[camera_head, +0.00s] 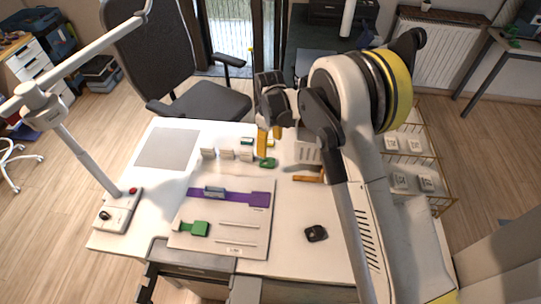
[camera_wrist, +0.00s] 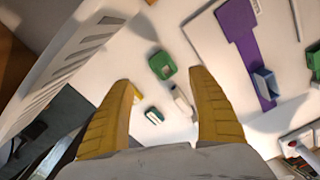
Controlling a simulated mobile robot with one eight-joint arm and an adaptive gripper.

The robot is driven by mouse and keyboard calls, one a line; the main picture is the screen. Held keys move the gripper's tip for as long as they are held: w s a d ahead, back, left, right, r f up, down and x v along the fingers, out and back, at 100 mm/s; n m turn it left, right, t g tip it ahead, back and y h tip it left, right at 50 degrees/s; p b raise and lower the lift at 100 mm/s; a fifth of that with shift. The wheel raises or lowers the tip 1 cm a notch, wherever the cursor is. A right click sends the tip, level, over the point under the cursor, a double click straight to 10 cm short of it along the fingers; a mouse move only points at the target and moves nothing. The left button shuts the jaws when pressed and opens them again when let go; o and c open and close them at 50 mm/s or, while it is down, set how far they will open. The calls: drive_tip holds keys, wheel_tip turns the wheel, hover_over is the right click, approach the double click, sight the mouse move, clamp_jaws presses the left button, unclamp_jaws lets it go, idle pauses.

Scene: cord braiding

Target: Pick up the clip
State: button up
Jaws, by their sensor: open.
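No piece is labelled as the clip. A blue-grey U-shaped piece (camera_head: 213,191) that looks like a clip sits on the purple strap (camera_head: 234,196); it is at the right in the wrist view (camera_wrist: 265,83). A small green open-framed piece (camera_head: 268,163) lies on the white table, off the board; it shows upper centre in the wrist view (camera_wrist: 162,66). My gripper (camera_head: 269,141) is open, its yellow fingers pointing down over the back of the table. In the wrist view, the green piece lies just beyond the gap between the fingertips (camera_wrist: 162,80), with nothing held.
Small white blocks (camera_head: 227,154) stand behind the board (camera_head: 190,247); a green-and-white one (camera_wrist: 153,115) shows between my fingers. A lamp base (camera_head: 117,212) stands left, a dark object (camera_head: 316,233) lies front right, and a wire rack (camera_head: 437,190) stands right.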

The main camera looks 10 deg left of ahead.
hover_over(270, 162)
wheel_tip(270, 162, down, 4)
drive_tip(key=shift+f+b, duration=0.15)
drive_tip(key=shift+b, duration=0.3)
wheel_tip(270, 162, down, 6)
drive_tip(key=shift+r+b, duration=0.15)
drive_tip(key=shift+b, duration=0.7)
drive_tip(key=shift+r, duration=0.1)
drive_tip(key=c, duration=0.9)
